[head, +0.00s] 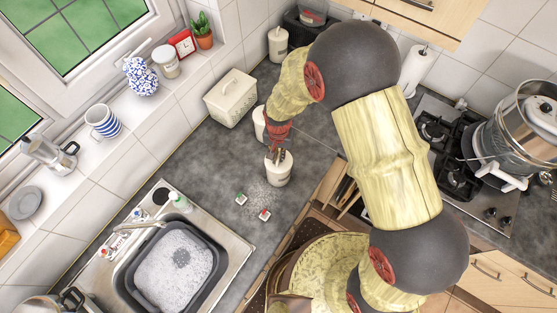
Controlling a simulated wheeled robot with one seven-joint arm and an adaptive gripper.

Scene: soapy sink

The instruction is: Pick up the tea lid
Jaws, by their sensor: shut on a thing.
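My gripper (279,155) is over the counter at the middle of the head view, pointing down. It is shut on the lid at the top of a white canister (278,174). The fingers cover most of the lid, and I cannot tell whether it is seated or raised. A second white canister (259,124) stands just behind, partly hidden by my arm. A third white canister (278,43), with a knobbed lid, stands at the back by the wall. No label is readable from here.
White grains and small green (241,199) and red (264,215) items lie on the counter in front. A bread bin (231,97) stands behind left. The sink (132,285) with a soapy basin is at lower left, the gas hob (452,182) at right. Counter left of the canister is clear.

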